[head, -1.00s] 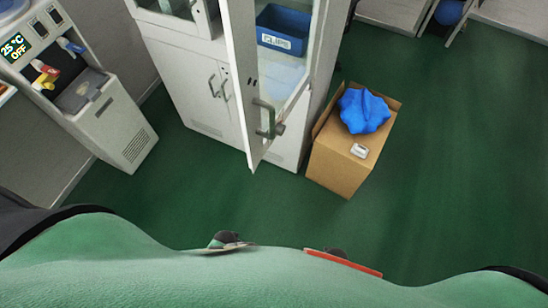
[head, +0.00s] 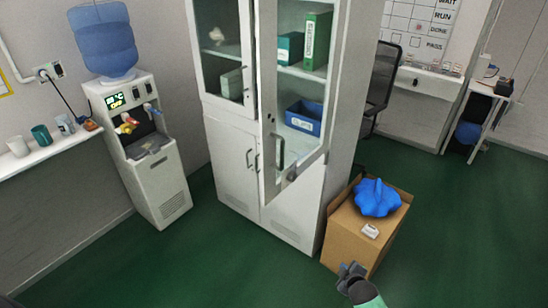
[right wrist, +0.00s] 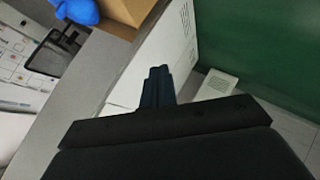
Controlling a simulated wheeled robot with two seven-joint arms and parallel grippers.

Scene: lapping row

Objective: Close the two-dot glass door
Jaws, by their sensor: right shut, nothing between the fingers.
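The tall white cabinet (head: 232,150) has two glass doors above solid lower doors. The left glass door (head: 221,45) looks shut. The right glass door (head: 294,172) stands open, swung out toward me, with its hinge side on the right and its grey bar handle (head: 278,152) near the free left edge. My left gripper is out of view.
The cardboard box (head: 345,235) with a blue crumpled item (head: 377,198) and a small white item (head: 370,230) stands right of the cabinet. A water dispenser (head: 155,170) stands at left. Green floor (head: 200,265) in front of the cabinet is clear.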

